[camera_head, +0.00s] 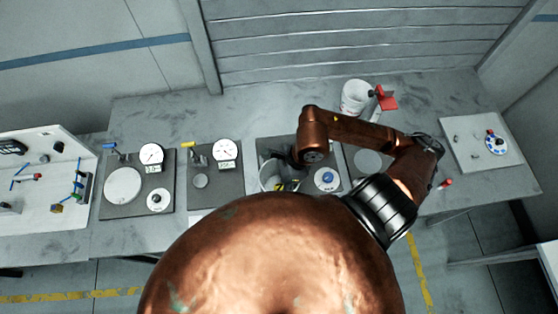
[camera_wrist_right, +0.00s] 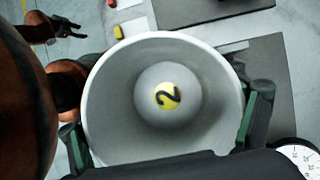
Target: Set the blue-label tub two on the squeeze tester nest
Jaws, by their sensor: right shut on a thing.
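A pale, round, open tub (camera_wrist_right: 105,105) fills the middle of the right wrist view, seen from above into its mouth. A yellow disc with a black 2 shows at its bottom; I see no blue label on the tub. My right gripper (camera_wrist_right: 165,128) is shut on the tub, one finger on each side. In the head view the tub (camera_head: 267,170) is over the dark station plate at centre, partly hidden by my arm. I cannot tell its height there. I cannot identify the squeeze tester nest for sure.
Two stations with dial gauges (camera_head: 151,155) (camera_head: 225,149) stand to the left. A white container (camera_head: 354,95) stands at the back beside a red part (camera_head: 385,98). A pale board (camera_head: 470,150) lies at right, a white panel (camera_head: 40,215) at left. The back of the table is mostly clear.

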